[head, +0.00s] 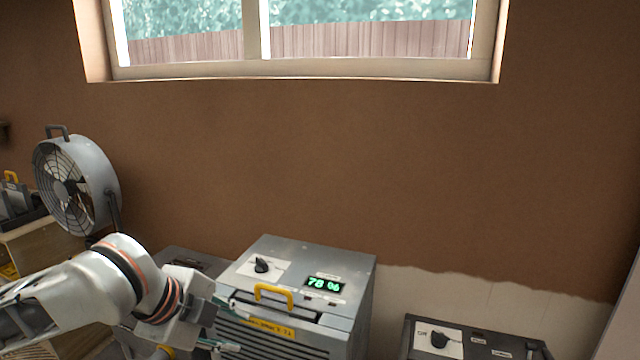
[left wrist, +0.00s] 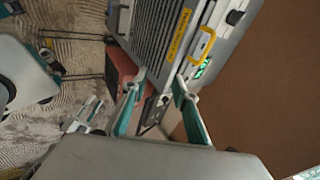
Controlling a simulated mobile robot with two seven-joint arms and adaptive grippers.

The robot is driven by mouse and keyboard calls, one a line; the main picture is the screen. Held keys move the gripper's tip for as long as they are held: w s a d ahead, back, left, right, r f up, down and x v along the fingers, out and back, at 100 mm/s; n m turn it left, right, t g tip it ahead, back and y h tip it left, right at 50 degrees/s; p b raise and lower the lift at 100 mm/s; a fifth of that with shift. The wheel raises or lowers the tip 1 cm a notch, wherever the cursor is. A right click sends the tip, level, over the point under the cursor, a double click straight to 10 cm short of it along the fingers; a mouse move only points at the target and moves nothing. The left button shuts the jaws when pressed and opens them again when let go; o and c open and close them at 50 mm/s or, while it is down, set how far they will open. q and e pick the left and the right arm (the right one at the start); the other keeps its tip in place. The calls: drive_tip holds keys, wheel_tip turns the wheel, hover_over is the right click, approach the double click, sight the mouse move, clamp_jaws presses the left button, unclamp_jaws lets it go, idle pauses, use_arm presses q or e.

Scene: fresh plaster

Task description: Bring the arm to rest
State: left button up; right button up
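My left arm (head: 95,285) reaches in from the lower left in the head view. Its left gripper (head: 234,327) is in front of a grey machine (head: 350,290) with a yellow handle, a black knob and a green display reading 78 %. In the left wrist view the gripper's two teal fingers (left wrist: 160,84) stand apart with nothing between them. The machine's slatted front (left wrist: 158,30) and its yellow handle (left wrist: 203,45) are beyond the fingertips. I cannot tell whether a finger touches the machine. My right gripper does not show clearly in either view.
A round grey fan (head: 75,185) stands on a wooden surface at the left. A second grey box with a black knob (head: 439,340) is at the lower right. Brown plaster (head: 300,160) covers most of the wall, with a pale strip (head: 450,288) below. A window (head: 300,70) is above.

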use_arm(q)
drive_tip(key=w+d+f+n+h, duration=0.1)
drive_tip(key=d+f+n+h, duration=0.3)
drive_tip(key=d+f, duration=0.5)
wheel_tip(320, 180, down, 6)
drive_tip(key=f+n+t, duration=0.1)
drive_tip(key=n+t, duration=0.2)
drive_tip(key=n, duration=0.2)
drive_tip(key=s+a+f+n+y, duration=0.2)
drive_tip(key=s+a+f+n, duration=0.2)
drive_tip(key=s+a+f, duration=0.3)
drive_tip(key=s+a+f+n+t+y, duration=0.1)
drive_tip(key=s+a+f+n+y, duration=0.2)
drive_tip(key=s+a+f, duration=0.3)
drive_tip(key=s+f+n, duration=0.1)
drive_tip(key=s+f, duration=0.3)
drive_tip(key=f, duration=0.3)
drive_tip(key=shift+a+f+t, duration=0.3)
drive_tip(key=shift+a+f, duration=0.1)
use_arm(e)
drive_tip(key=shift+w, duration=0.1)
